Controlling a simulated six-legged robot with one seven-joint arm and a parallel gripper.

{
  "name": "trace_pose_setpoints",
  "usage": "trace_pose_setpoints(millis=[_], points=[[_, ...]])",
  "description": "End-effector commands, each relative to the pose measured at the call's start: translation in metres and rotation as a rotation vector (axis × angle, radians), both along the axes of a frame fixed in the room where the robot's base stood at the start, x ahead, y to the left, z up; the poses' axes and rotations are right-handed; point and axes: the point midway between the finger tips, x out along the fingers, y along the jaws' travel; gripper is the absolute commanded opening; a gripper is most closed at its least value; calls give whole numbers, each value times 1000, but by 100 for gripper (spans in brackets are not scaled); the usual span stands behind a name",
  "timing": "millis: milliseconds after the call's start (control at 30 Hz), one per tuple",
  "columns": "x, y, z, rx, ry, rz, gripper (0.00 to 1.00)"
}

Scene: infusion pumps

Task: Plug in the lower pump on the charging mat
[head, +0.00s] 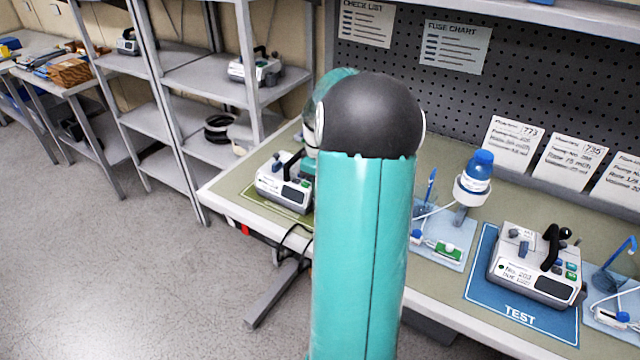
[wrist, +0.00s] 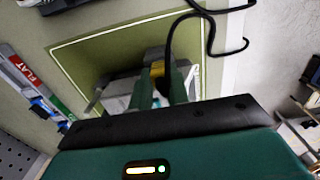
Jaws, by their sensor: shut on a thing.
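A white and grey pump (head: 285,188) with a dark handle sits on the green mat (head: 268,215) at the table's left end in the head view. In the wrist view the mat (wrist: 88,62) has a pale border line, and a grey-white body (wrist: 118,88) on it is mostly hidden behind my fingers. My gripper (wrist: 162,82) is shut on a yellow and black plug (wrist: 157,69), above the mat. A black cable (wrist: 170,38) runs up from the plug and loops right. Whether the plug touches the pump cannot be told. My arm hides the gripper in the head view.
A second pump (head: 535,262) stands on the blue TEST mat (head: 490,285) at right. Shelves (head: 190,80) with another pump (head: 256,68) are behind at left. The floor (head: 130,270) at left is clear.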

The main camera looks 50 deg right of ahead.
Motion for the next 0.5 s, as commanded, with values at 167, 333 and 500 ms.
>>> trace_pose_setpoints(millis=[167,333,500], points=[[0,0,0,0,0,0,0],[0,0,0,0,0,0,27],[0,0,0,-1,-1,0,43]])
